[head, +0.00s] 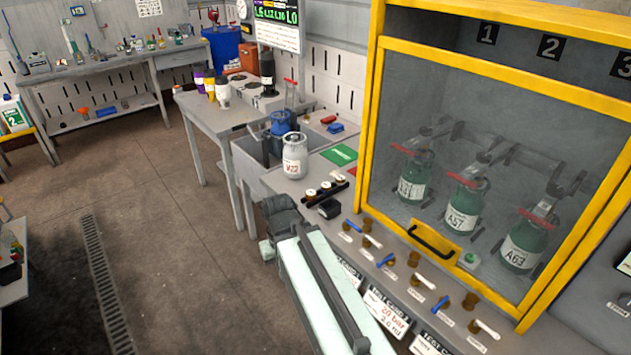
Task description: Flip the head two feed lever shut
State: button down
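A row of small levers on brass valves runs along the sloping panel below the yellow-framed cabinet (375,120). Blue and white handles alternate, a pair per head. The middle pair, which appears to be head two's, has a blue lever (386,259) and a white lever (424,282). They point different ways. The labels under them are too small to read, so I cannot tell which is the feed lever. Behind the clear cabinet front, the green cylinder A57 (461,204) hangs in the middle place. My arm's links show at bottom centre; my gripper's fingers are not in view.
Other levers flank the middle pair: blue (352,226) and white (372,241) left, blue (440,304) and white (487,329) right. A black cabinet handle (432,241) juts above. A white cylinder (294,156) stands on the counter. The floor at left is open.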

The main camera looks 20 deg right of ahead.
aim_at(392, 255)
jog(key=z, duration=0.6)
jog(key=k, duration=0.5)
jog(key=z, duration=0.4)
jog(key=i, duration=0.5)
jog(key=u, duration=1.55)
jog(key=k, duration=0.35)
jog(key=u, duration=0.1)
